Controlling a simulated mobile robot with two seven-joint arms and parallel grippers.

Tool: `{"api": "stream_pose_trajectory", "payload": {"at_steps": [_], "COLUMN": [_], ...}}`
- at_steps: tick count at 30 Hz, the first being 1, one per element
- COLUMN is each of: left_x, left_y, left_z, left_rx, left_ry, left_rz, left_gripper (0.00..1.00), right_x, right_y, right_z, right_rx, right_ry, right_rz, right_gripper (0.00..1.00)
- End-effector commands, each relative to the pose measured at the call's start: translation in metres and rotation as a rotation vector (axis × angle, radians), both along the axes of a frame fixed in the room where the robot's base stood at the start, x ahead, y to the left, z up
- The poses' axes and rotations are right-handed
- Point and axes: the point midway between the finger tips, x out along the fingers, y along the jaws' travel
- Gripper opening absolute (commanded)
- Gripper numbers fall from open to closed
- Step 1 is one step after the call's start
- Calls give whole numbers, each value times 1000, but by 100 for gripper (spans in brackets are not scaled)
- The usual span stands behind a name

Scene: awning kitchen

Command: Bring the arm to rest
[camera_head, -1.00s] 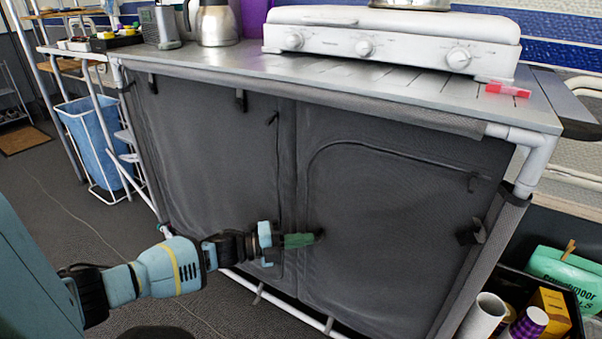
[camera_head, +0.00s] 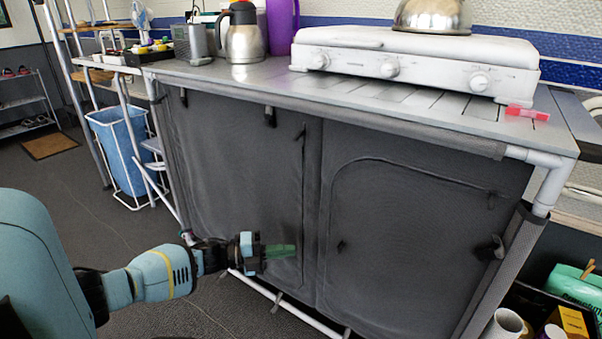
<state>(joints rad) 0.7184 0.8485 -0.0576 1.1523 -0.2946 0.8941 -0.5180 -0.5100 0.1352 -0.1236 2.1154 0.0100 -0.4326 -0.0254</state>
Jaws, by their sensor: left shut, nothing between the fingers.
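My left arm comes in from the lower left. My left gripper (camera_head: 278,251) is low in front of the grey fabric cabinet (camera_head: 400,225). Its green-tipped fingers are together with nothing between them. They point right, across the lower part of the left cabinet panel, and I cannot tell how close they are to the fabric. My right gripper does not show.
On the cabinet's top stand a white stove (camera_head: 415,62) with a kettle (camera_head: 432,16), a steel jug (camera_head: 243,35) and a red object (camera_head: 526,112). A blue bin (camera_head: 120,148) stands at left. A box of goods (camera_head: 568,317) is at lower right. Open floor lies at left.

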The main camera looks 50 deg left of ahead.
Motion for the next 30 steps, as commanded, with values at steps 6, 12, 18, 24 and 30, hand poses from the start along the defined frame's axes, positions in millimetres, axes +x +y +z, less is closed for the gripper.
{"api": "stream_pose_trajectory", "payload": {"at_steps": [6,12,18,24,30], "left_x": [-7,-8,-7,-8,-7], "left_y": [11,12,12,12,12], "left_z": [0,-1,-1,24,104], "left_rx": [1,1,1,0,0], "left_ry": [1,1,1,-14,-65], "left_rz": [-1,0,0,0,0], "left_gripper": [0,0,0,0,0], "right_x": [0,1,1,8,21], "right_y": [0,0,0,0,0], "right_z": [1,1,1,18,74], "right_rx": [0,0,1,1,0], "right_ry": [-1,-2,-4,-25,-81], "right_rz": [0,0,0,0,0], "right_gripper": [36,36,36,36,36]}}
